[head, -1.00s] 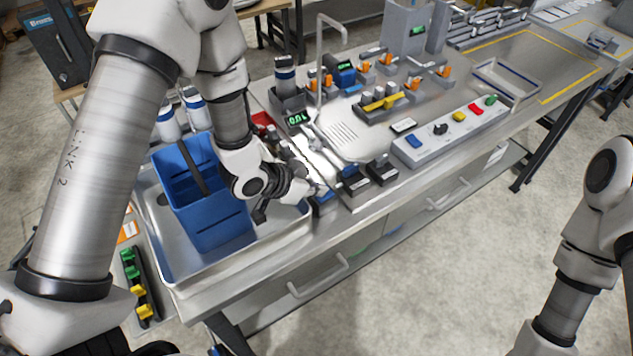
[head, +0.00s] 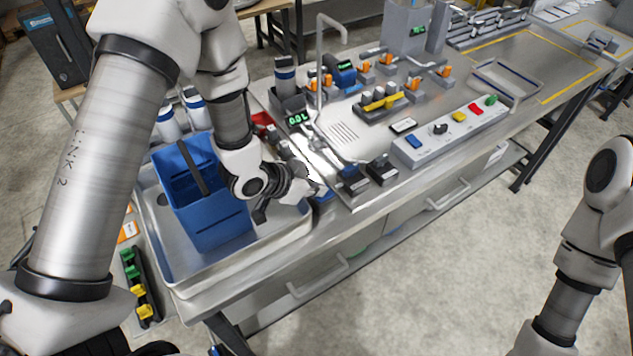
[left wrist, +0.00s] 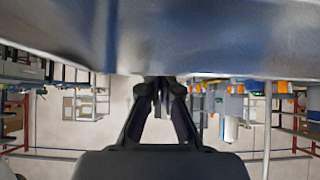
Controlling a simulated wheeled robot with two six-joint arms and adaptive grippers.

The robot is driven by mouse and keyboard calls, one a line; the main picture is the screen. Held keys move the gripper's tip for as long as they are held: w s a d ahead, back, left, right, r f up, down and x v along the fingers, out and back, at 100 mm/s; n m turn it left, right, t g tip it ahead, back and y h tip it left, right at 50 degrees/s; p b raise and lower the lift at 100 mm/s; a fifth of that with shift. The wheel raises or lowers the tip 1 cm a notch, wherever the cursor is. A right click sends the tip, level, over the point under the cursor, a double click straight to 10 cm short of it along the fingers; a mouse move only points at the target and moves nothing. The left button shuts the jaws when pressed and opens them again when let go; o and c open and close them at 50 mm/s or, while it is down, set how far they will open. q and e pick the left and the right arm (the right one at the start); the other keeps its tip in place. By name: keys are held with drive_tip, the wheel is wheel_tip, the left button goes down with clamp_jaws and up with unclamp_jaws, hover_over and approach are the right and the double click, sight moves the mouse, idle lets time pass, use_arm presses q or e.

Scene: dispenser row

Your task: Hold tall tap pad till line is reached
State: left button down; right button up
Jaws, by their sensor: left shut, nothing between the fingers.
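The tall tap (head: 319,65) is a thin grey spout that rises and hooks over at the back of the bench. A small display (head: 298,118) near its foot shows green digits, apparently 0.0 L. A blue pad (head: 325,195) lies at the bench's front edge, partly hidden by my left gripper (head: 312,190). In the left wrist view my left gripper (left wrist: 161,82) is shut and empty, its tips close to a blurred blue and grey surface (left wrist: 200,40). I cannot tell whether they touch. My right gripper is out of view.
A control strip (head: 455,130) with coloured buttons lies along the front edge. A blue bin (head: 215,225) stands in a metal tray (head: 268,248) at left. The floor in front is clear.

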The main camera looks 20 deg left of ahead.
use_arm(q)
drive_tip(key=shift+s+f, duration=0.3)
drive_tip(key=shift+f, duration=0.05)
drive_tip(key=r+p, duration=0.4)
drive_tip(key=r, duration=0.1)
drive_tip(key=shift+w+a+r, duration=0.15)
drive_tip(key=shift+w, duration=0.15)
drive_tip(key=b+v, duration=0.2)
drive_tip(key=v, duration=0.7)
drive_tip(key=shift+s+b, duration=0.3)
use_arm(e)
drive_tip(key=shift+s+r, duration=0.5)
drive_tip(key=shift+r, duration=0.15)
use_arm(q)
drive_tip(key=shift+w+a, duration=0.1)
